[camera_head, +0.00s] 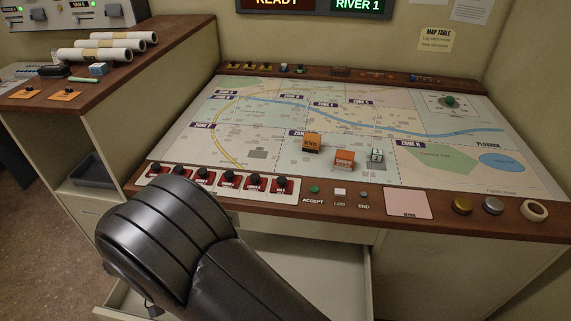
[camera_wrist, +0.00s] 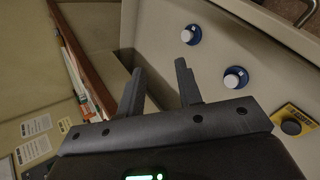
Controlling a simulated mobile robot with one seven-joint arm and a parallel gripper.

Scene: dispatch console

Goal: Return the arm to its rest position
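My arm (camera_head: 165,235), black and segmented, rises from the bottom of the head view in front of the map table. It bends at the lower left, over an open drawer. My gripper is out of sight in the head view. In the wrist view my gripper (camera_wrist: 160,82) shows its two dark fingers apart, with nothing between them. Beyond the fingers are a pale panel and a beige wall. The fingers touch nothing that I can see.
The map table (camera_head: 480,220) holds an orange block (camera_head: 312,142), another orange block (camera_head: 344,160) and red switches along its front. An open drawer (camera_head: 325,270) juts out below. A side counter (camera_head: 120,90) carries paper rolls. The wrist view shows a panel with blue-ringed knobs (camera_wrist: 236,79).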

